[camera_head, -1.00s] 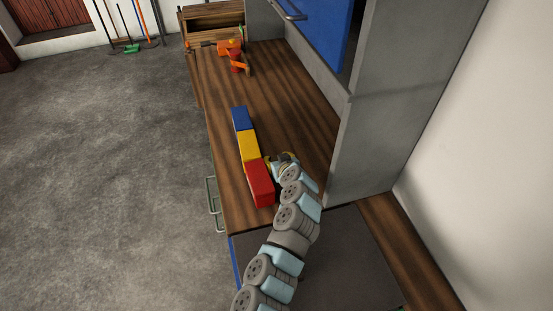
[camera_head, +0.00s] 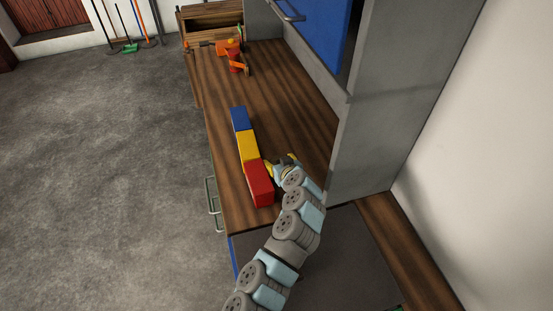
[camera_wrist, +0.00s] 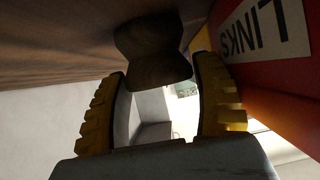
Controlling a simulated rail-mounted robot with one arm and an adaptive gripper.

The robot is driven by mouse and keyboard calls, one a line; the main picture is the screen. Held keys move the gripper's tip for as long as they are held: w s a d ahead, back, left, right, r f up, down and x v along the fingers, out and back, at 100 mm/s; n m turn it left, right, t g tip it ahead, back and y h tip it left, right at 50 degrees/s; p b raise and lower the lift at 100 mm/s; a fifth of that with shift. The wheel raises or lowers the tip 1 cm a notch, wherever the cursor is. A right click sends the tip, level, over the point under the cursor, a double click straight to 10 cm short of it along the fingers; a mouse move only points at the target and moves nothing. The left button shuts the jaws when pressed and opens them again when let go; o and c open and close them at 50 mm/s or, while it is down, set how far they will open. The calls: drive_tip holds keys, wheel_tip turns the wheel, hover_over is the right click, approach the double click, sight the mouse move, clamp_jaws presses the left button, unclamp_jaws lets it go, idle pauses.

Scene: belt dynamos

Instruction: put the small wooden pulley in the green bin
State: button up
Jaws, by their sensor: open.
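The small wooden pulley (camera_wrist: 150,48) is a dark, waisted wooden piece. In the wrist view it stands on the wooden worktop, which appears tilted at the top of the picture. My gripper (camera_wrist: 160,72) is open, with a yellow ribbed finger on either side of the pulley's near end. I cannot tell whether either finger touches it. In the head view my gripper (camera_head: 282,164) is low over the bench, just right of the red and yellow boxes, and the pulley is hidden there. I cannot make out a green bin.
A red box (camera_head: 259,184), a yellow box (camera_head: 247,147) and a blue box (camera_head: 239,118) stand in a row. The red box (camera_wrist: 285,75), labelled LINKS, is close beside my right finger. A grey cabinet side (camera_head: 385,120) rises to the right. Orange items (camera_head: 236,58) stand at the far end.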

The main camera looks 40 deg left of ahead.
drive_tip(key=shift+p+v, duration=0.35)
drive_tip(key=shift+v, duration=3.75)
drive_tip(key=shift+o, duration=1.1)
drive_tip(key=shift+d+r, duration=0.1)
drive_tip(key=shift+d, duration=0.05)
drive_tip(key=shift+s, duration=0.1)
drive_tip(key=shift+d, duration=0.1)
